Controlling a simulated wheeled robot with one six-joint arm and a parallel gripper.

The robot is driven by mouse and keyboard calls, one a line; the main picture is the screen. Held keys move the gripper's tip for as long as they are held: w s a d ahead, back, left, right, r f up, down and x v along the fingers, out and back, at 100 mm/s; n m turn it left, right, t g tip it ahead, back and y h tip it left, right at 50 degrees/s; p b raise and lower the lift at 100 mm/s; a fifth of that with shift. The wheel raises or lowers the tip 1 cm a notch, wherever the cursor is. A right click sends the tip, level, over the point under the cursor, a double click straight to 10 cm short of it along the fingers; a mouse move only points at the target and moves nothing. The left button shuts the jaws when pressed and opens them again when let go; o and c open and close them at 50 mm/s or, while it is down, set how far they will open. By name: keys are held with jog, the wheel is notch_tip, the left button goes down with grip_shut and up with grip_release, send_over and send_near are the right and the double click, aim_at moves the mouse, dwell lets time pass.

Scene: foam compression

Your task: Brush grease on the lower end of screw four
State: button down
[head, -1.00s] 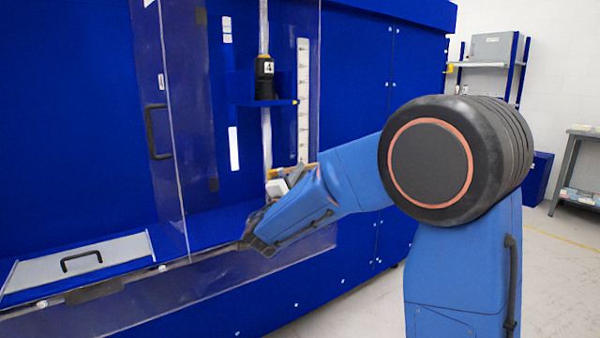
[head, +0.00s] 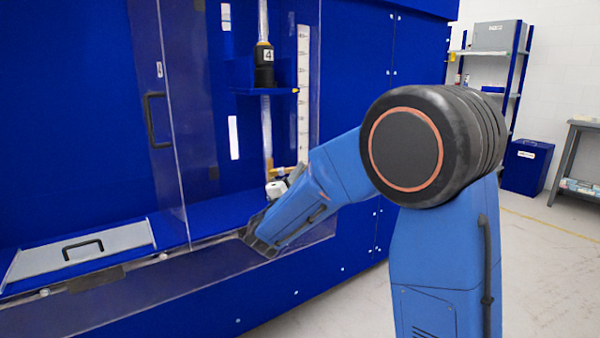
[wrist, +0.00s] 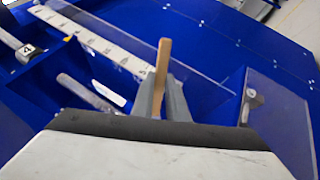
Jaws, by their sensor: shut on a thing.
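Screw four is a pale upright rod (head: 267,130) in the blue machine, running below a black nut (head: 264,72) labelled 4. My gripper (wrist: 168,98) is shut on a wooden brush handle (wrist: 162,62), which stands up from between the fingers. The handle also shows as a tan piece beside the screw's lower part in the head view (head: 283,172). The bristles are hidden, and I cannot tell whether they touch the screw.
A clear panel (head: 172,110) with a black handle stands left of the screw. A white scale strip (head: 303,95) is close on its right. A blue shelf (head: 285,91) juts out under the nut. A grey lid (head: 85,250) lies at the lower left. Floor is free at the right.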

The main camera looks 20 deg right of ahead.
jog(key=shift+f, duration=2.55)
notch_tip(320, 180, up, 11)
jog(key=shift+f, duration=0.2)
dwell(1.0)
jog(key=shift+s, duration=0.1)
jog(key=shift+s+d, duration=0.3)
jog(key=shift+s, duration=0.6)
jog(key=shift+s+d, duration=0.3)
jog(key=shift+s, duration=0.65)
jog(key=shift+s+d, duration=0.3)
jog(key=shift+s, duration=0.6)
jog(key=s, duration=0.1)
jog(key=s+d, duration=0.1)
jog(key=shift+s, duration=0.4)
